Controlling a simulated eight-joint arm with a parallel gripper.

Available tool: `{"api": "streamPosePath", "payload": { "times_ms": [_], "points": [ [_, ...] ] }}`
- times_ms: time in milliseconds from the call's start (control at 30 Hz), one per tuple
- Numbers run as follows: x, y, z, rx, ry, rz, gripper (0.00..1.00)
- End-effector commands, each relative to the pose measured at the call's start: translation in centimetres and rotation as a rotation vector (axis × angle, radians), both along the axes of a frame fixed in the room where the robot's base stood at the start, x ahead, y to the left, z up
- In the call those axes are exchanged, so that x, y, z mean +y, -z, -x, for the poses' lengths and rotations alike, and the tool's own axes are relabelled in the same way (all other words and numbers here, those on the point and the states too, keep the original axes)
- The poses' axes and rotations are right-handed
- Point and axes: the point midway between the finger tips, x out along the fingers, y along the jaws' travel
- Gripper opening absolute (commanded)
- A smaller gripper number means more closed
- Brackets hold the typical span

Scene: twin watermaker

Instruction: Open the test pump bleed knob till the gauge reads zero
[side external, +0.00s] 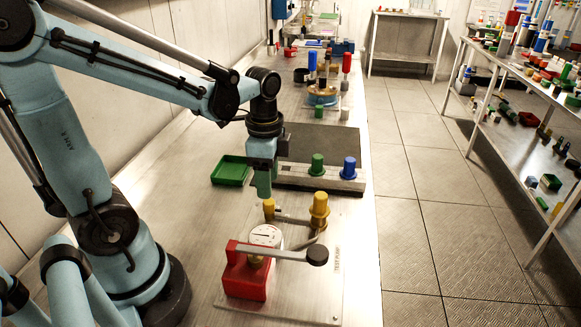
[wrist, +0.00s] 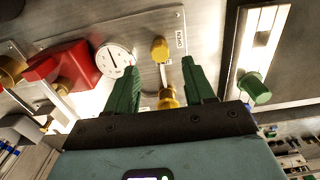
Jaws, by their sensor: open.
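The test pump sits on a flat plate (side external: 235,300) with a red block (side external: 246,275), a round white gauge (side external: 266,236) and a black-ended lever (side external: 290,254). A small yellow knob (side external: 268,208), apparently the bleed knob, stands behind the gauge. My gripper (side external: 262,192) is open and empty, with green fingers (wrist: 159,66) pointing down close above the knob; contact is not clear.
A larger yellow fitting (side external: 319,210) stands right of the small knob. Behind is a strip with a green knob (side external: 317,165) and a blue knob (side external: 349,168). A green tray (side external: 231,170) lies to the left. The bench left of the plate is clear.

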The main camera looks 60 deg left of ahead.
Motion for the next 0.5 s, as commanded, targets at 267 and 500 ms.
{"api": "streamPosePath", "payload": {
  "times_ms": [267,500],
  "points": [
    [0.0,3.3,0.0,0.000,0.000,0.000,0.53],
    [0.0,5.0,0.0,0.000,-0.001,0.000,0.53]
  ]
}}
